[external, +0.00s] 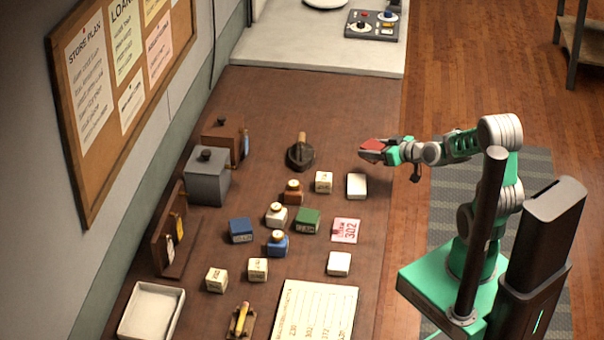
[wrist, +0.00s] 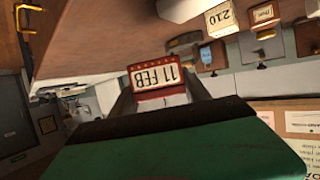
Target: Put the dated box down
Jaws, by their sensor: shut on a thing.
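In the external view the red box (external: 373,147) is at the tip of my gripper (external: 384,151). My gripper is shut on it and holds it above the table's right edge, with the arm reaching in from the right. In the wrist view the box sits between the two fingers of my gripper (wrist: 160,98). Its underside is hidden.
The brown table (external: 340,110) holds a white box (external: 356,186), several ink bottles and numbered cubes, a dark stamp (external: 300,153), a pink "302" card (external: 345,230), a grey canister (external: 208,178) and a white tray (external: 151,311). The table's far part is clear.

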